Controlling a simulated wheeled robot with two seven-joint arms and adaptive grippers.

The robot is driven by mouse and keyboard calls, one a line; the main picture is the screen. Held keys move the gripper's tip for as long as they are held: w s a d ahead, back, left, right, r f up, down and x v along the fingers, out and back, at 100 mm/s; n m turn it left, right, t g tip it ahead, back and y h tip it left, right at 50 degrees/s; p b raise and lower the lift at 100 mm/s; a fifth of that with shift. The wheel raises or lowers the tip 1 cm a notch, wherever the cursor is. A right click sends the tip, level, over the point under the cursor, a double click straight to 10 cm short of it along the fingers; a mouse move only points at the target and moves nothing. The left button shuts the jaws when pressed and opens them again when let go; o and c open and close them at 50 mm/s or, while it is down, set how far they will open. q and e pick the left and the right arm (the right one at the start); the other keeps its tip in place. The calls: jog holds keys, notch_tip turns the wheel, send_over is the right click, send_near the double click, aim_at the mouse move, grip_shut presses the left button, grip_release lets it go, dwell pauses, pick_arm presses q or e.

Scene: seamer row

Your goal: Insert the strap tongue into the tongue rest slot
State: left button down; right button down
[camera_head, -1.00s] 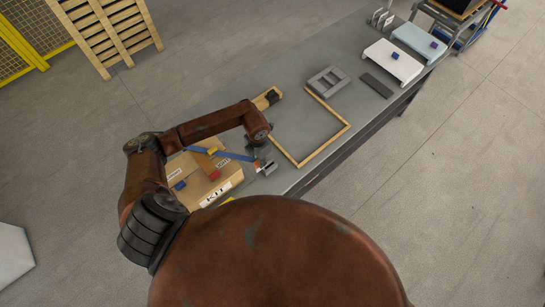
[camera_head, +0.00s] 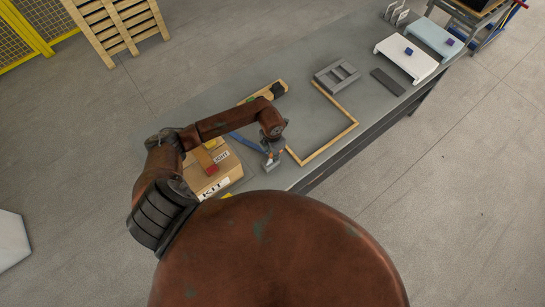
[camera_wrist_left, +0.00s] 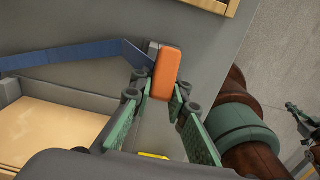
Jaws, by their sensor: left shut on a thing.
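My left gripper (camera_head: 272,163) is over the near edge of the grey table, beside the carton. In the left wrist view its green fingers (camera_wrist_left: 160,100) are shut on an orange-and-grey strap tongue (camera_wrist_left: 164,72). A blue strap (camera_wrist_left: 75,55) runs left from the tongue; it also shows in the head view (camera_head: 246,143), partly behind my arm. The tongue is above the table top; its tip is not clear. I cannot tell for sure which thing has the tongue rest slot.
A carton marked KIT (camera_head: 213,187) stands left of the gripper. A wooden frame (camera_head: 325,150) lies to the right, with a grey slotted block (camera_head: 337,76) beyond it. A dark flat bar (camera_head: 387,82) and a white stand (camera_head: 407,62) are farther right. Table inside the frame is clear.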

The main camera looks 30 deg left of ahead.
pick_arm(q)
jog(key=c, duration=2.1)
grip_release()
jog(key=shift+s+a+f, duration=0.55)
jog(key=shift+s, duration=0.2)
jog(key=shift+o, duration=1.3)
jog(key=shift+w+r, duration=0.15)
jog(key=shift+w+d+r, duration=0.1)
jog(key=shift+d, duration=0.1)
